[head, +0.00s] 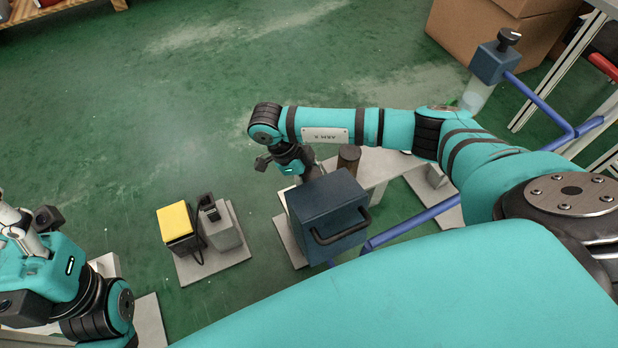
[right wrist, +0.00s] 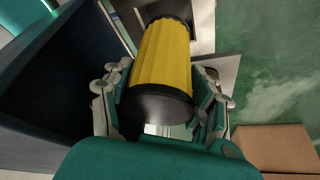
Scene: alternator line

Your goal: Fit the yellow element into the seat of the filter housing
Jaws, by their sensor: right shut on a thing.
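The yellow element (right wrist: 163,58), a ribbed cylinder with dark end caps, is between the fingers of my right gripper (right wrist: 160,92), which is shut on it. In the head view the right gripper (head: 308,170) is mostly hidden behind a dark blue box with a black handle (head: 328,212), and the element cannot be made out there. The same box stands close at the left of the right wrist view (right wrist: 45,75). I take it for the filter housing; its seat does not show. My left gripper (head: 22,232) is at the left edge, its fingers unclear.
A grey plate left of the box bears a yellow-topped block (head: 175,221) and a grey block (head: 220,224). A dark brown cylinder (head: 348,158) stands behind the box. Blue pipes (head: 415,219) run right. Cardboard boxes (head: 480,40) stand at the back. Green floor is clear at upper left.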

